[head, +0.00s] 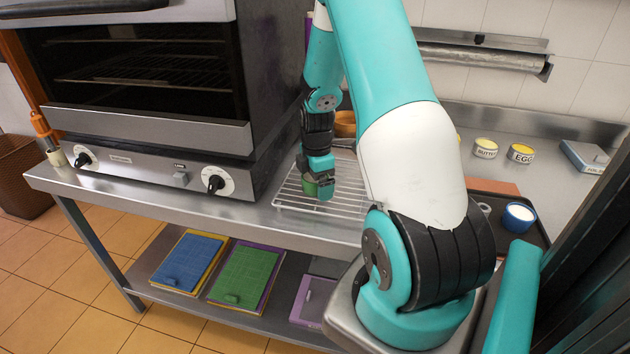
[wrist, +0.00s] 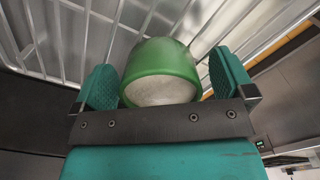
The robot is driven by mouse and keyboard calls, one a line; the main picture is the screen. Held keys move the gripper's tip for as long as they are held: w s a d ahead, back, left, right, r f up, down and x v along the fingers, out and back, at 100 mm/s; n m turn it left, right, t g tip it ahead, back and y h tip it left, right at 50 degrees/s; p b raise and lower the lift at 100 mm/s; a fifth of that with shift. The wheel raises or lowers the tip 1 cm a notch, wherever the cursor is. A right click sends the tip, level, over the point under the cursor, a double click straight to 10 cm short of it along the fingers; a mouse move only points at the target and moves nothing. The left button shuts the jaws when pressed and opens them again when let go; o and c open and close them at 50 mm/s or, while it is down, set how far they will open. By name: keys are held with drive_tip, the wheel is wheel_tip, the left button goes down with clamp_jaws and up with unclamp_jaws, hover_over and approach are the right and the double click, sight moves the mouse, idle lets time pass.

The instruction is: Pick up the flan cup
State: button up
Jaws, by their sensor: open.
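A small green cup with a pale top, which looks like the flan cup (wrist: 160,65), sits on the slatted grill rack (head: 290,196) on the steel counter. In the wrist view it lies between the two fingers of my gripper (wrist: 163,88), one finger on each side. A gap shows between the cup and the fingers. In the head view my gripper (head: 320,188) is low over the rack and the cup (head: 310,187) is partly hidden behind a finger. The rack's slats (wrist: 60,30) show beyond the cup in the wrist view.
A large steel oven (head: 150,100) stands left of the rack. A dark tray (head: 535,235) with a blue cup (head: 518,217) of white content is at the right. Labelled yellow tubs (head: 485,148) stand at the back right. Coloured boards (head: 188,262) lie on the lower shelf.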

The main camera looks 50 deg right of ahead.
drive_tip(key=c, duration=1)
drive_tip(key=shift+c, duration=0.4)
drive_tip(key=shift+r, duration=0.15)
